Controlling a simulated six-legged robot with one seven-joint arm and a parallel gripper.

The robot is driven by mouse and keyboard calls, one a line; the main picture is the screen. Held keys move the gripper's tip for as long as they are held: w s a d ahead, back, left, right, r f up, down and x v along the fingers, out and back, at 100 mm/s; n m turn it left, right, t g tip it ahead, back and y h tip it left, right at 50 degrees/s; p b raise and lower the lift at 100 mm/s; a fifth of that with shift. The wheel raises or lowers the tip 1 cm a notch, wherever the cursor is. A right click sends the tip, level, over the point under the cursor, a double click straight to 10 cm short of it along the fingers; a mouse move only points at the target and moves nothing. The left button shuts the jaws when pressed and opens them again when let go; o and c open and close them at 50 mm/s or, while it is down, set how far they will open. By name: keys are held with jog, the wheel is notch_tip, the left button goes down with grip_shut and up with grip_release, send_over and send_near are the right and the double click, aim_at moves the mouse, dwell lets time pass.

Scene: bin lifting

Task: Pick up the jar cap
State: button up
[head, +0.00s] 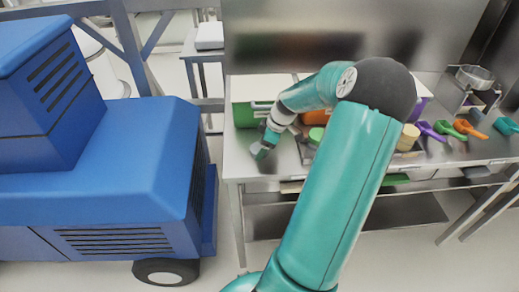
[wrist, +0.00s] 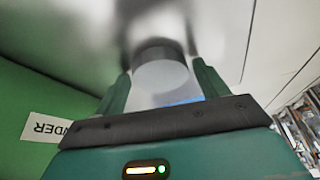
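In the wrist view, a round thing with a dark side and a pale grey flat face (wrist: 162,78) is probably the jar cap. It shows between the two green fingers of my gripper (wrist: 162,90). The fingers are spread, and narrow gaps seem to show on both sides of it. I cannot tell its exact depth from the fingertips. In the head view my gripper (head: 262,150) points down low over the left front part of the metal table (head: 238,168). The cap cannot be made out clearly there.
A green bin (head: 244,115) stands just behind my gripper; its labelled wall (wrist: 35,115) fills the wrist view's left. An orange bin (head: 316,116) is beside it. A blue machine (head: 100,160) stands left.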

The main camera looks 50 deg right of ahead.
jog(key=c, duration=0.7)
